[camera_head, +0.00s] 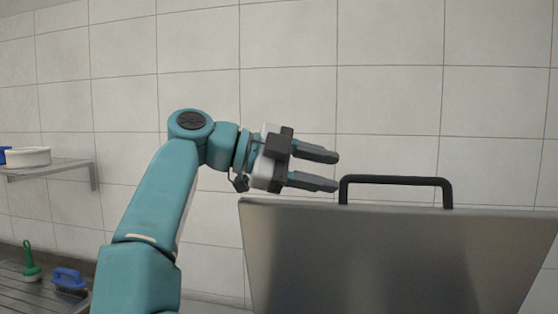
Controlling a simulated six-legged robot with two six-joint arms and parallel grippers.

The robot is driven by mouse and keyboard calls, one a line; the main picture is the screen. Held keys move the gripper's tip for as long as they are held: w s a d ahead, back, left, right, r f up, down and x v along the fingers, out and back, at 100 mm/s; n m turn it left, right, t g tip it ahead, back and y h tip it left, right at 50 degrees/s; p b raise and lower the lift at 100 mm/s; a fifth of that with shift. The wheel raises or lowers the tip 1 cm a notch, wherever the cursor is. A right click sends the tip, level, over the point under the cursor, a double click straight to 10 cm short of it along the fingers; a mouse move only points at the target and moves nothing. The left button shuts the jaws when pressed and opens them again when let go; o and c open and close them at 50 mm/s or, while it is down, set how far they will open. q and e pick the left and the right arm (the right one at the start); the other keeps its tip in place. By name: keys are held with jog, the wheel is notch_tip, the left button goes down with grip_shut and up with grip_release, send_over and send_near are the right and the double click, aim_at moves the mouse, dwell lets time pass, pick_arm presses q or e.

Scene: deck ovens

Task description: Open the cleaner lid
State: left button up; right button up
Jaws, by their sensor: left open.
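The cleaner lid (395,255) is a grey metal panel at the lower right, raised and facing me. A black bar handle (395,180) stands up along its top edge. My left gripper (337,171) comes in from the left, with its two dark fingers open and pointing right. The fingertips are just left of the handle's left post in the picture, with nothing between them. I cannot tell whether they touch the handle. My right gripper is not in view. The cleaner's body below the lid is not visible.
A wall shelf (52,168) at the left holds a white round container (28,156). Below it, a green-handled brush (31,262) and a blue brush (69,280) lie on a ribbed metal surface (35,298). A tiled wall (390,60) stands behind.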

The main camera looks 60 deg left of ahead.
pick_arm(q)
jog(key=p+v, duration=0.1)
jog(key=v, duration=0.6)
jog(key=shift+s+a, duration=0.2)
jog(key=shift+s, duration=0.15)
jog(key=shift+r, duration=0.15)
jog(key=shift+d, duration=0.1)
